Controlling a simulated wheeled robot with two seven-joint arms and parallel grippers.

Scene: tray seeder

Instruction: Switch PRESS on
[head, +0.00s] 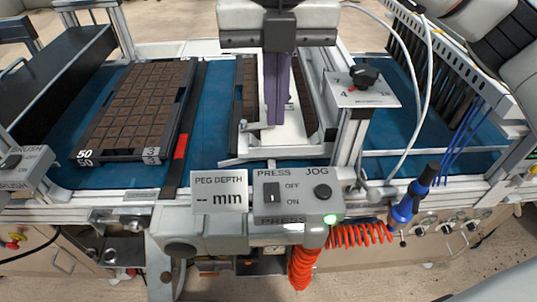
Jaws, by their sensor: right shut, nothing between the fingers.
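The PRESS switch (272,193) is a small dark rocker on the grey control box (225,243) at the front of the machine. OFF is printed beside its upper end and ON beside its lower end. Its tilt is too small to tell. My right gripper (277,121) comes in from the top centre, its long purple-grey fingers pointing down and shut together, empty. Its tips show above the switch in the picture, apart from it, in front of the white press frame (288,152). My left gripper is not in view.
Right of the switch is the black JOG button (322,191); left is the PEG DEPTH display (219,191), showing dashes. A green lamp (330,219) glows. A dial (365,77) stands behind. A dark seed tray (137,108) lies left. A blue tool (404,208) and orange coiled hose (303,268) are right.

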